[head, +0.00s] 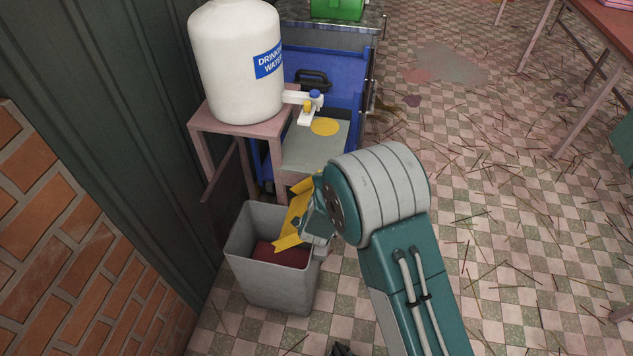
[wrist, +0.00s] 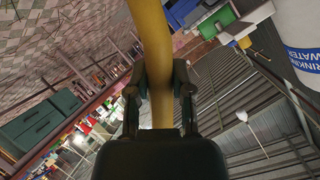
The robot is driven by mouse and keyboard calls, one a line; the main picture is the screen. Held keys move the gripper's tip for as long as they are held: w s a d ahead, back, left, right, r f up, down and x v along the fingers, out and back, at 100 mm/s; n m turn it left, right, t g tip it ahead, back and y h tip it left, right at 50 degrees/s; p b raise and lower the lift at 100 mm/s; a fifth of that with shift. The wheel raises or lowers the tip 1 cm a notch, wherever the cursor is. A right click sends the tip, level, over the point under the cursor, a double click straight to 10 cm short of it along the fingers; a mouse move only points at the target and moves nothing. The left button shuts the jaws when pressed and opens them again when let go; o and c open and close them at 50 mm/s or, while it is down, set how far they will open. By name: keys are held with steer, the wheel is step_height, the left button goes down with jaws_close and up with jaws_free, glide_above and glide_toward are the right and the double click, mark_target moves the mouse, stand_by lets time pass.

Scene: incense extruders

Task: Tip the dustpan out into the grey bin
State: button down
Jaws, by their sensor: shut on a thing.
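The grey bin (head: 265,288) stands upright on the floor beside the wall in the head view. A dark red-brown mass (head: 281,254) shows inside it; I cannot tell what it is. The yellow dustpan (head: 293,214) is steeply tilted over the bin's right side, its lower end at the bin's mouth. My gripper (head: 312,222) is at the bin's right rim, partly hidden by my wrist. In the wrist view, my gripper (wrist: 158,95) is shut on the yellow handle (wrist: 153,60). Whether anything lies on the pan is hidden.
A white water drum (head: 235,60) stands on a pink stand (head: 200,135) behind the bin. A blue cart (head: 340,75) is beside it. A brick wall (head: 50,220) closes the left. The tiled floor at right is open, strewn with thin sticks.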

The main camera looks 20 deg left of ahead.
steer(key=w+d+f+m+y, duration=0.3)
steer(key=d+f+m, duration=0.3)
steer(key=d, duration=0.7)
steer(key=shift+d+f+m+y, duration=0.35)
steer(key=shift+f+y, duration=0.35)
steer(key=shift+f, duration=0.7)
steer(key=shift+a, duration=0.1)
